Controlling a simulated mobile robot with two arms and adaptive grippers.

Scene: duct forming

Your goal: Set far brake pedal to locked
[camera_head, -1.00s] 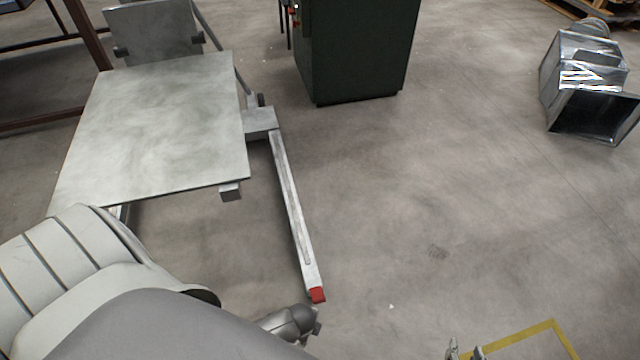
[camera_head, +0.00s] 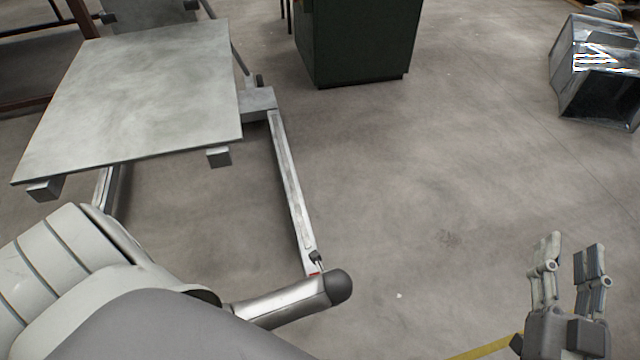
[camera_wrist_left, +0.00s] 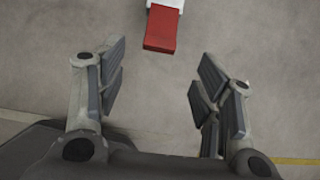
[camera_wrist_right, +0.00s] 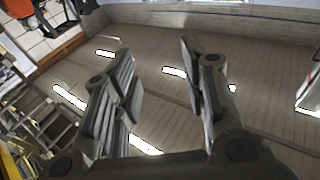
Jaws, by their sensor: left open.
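A red pedal (camera_head: 314,273) sits at the near end of the long pale leg of a lift table; only a sliver of it shows past my left arm in the head view. In the left wrist view the red pedal (camera_wrist_left: 161,29) lies ahead, about midway between the fingers and beyond their tips, not touched. My left gripper (camera_wrist_left: 162,58) is open and empty. In the head view it is mostly hidden behind my forearm. My right gripper (camera_head: 574,245) is open and empty, fingers pointing up, at the lower right, far from the pedal.
The grey lift table top (camera_head: 140,95) stands at the left above its legs. A dark green cabinet (camera_head: 360,40) is at the back. A shiny metal duct piece (camera_head: 595,75) lies at the upper right. A yellow floor line (camera_head: 485,350) runs at the bottom. The middle floor is clear.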

